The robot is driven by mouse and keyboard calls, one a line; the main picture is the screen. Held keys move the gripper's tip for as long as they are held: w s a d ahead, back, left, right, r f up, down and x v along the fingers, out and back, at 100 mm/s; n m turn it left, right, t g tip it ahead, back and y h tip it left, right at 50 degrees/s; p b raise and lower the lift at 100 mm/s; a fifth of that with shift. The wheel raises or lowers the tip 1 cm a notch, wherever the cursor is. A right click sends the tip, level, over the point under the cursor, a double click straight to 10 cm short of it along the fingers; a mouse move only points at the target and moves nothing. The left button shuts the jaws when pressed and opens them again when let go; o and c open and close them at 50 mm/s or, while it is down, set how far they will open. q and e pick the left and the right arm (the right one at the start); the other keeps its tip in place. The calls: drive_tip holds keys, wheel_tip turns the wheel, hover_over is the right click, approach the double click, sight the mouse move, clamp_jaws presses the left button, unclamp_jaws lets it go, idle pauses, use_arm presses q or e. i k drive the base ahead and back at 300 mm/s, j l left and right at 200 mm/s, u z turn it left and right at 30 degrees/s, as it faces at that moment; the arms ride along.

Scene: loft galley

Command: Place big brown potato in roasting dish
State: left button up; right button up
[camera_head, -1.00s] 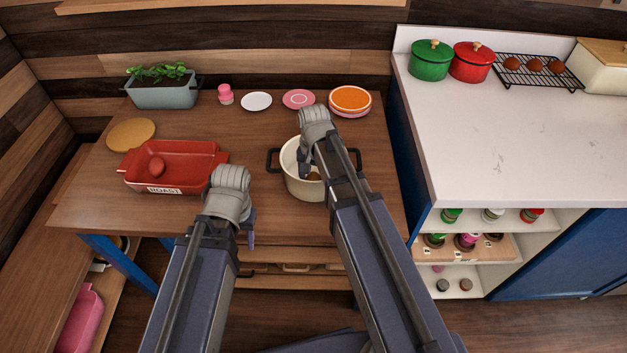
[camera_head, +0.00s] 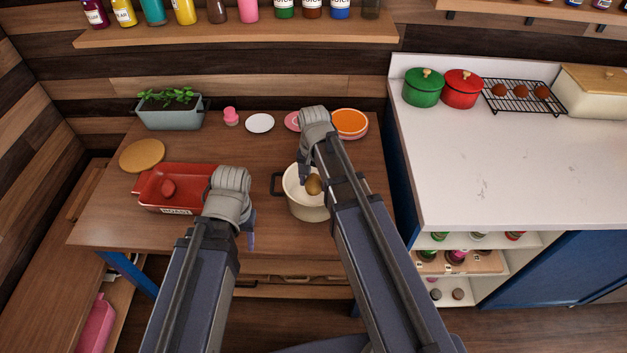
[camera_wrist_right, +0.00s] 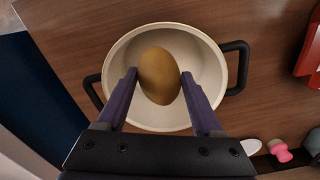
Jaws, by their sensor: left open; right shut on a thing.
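The brown potato (camera_head: 314,185) is between the fingers of my right gripper (camera_wrist_right: 160,82), which is shut on it. It also shows large in the right wrist view (camera_wrist_right: 159,76), above the inside of the cream pot (camera_wrist_right: 208,50). In the head view the pot (camera_head: 306,210) stands on the wooden table, partly behind my right arm.
Bare tabletop (camera_head: 262,180) lies between dish and pot. A white counter (camera_head: 500,170) stands to the right.

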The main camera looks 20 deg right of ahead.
sight(204, 195)
drive_tip(key=i+j, duration=0.1)
drive_tip(key=j, duration=0.35)
drive_tip(key=i+j, duration=0.15)
drive_tip(key=j, duration=0.25)
drive_tip(key=i+j, duration=0.1)
drive_tip(key=j, duration=0.35)
drive_tip(key=i+j, duration=0.15)
drive_tip(key=j, duration=0.25)
